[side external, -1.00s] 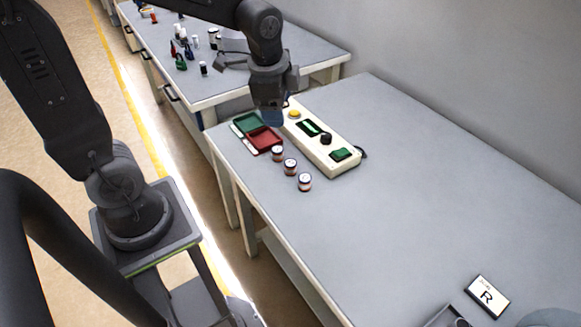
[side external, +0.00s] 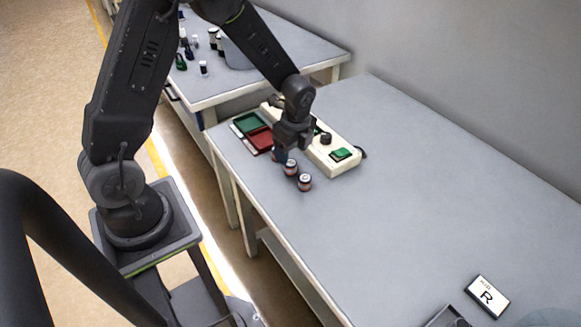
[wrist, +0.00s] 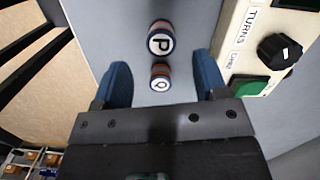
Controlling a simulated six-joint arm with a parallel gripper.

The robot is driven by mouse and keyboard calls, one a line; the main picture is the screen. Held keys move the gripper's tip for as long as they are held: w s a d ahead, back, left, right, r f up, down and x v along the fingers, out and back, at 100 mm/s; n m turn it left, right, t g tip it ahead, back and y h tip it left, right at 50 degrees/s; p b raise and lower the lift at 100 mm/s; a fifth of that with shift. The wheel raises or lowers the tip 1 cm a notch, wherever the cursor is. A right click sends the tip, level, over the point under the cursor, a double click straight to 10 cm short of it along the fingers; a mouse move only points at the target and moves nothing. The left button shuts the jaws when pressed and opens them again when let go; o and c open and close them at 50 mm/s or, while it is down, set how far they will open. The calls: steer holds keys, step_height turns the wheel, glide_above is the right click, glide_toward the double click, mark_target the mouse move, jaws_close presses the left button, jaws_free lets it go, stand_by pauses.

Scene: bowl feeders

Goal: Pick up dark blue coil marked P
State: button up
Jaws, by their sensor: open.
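The dark blue coil marked P (wrist: 160,42) stands on the grey table in the wrist view, its white lettered top facing me, with a copper-coloured band on its side. My gripper (wrist: 160,65) is open, its two blue fingers apart on either side of the coils' line; nothing is held. A smaller-looking coil marked Q (wrist: 160,78) stands just below P in that view, between the fingers. In the side view my gripper (side external: 280,155) is low over the row of coils and partly hides the farthest one. The letters there are too small to read.
A cream control box (side external: 345,140) with a black knob (wrist: 280,48) and green button (wrist: 248,87) stands close to the right finger. Green (side external: 248,122) and red (side external: 262,140) trays lie beyond the coils. The table edge is to the left. A card marked R (side external: 487,297) lies far right.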

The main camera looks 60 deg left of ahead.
mark_target(291, 163)
steer(key=shift+a+f, duration=0.15)
steer(key=shift+f, duration=1.35)
steer(key=shift+a+f, duration=0.15)
steer(key=shift+f, duration=1.35)
steer(key=shift+c, duration=0.3)
steer(key=c, duration=1)
steer(key=shift+o, duration=0.2)
steer(key=shift+r, duration=0.15)
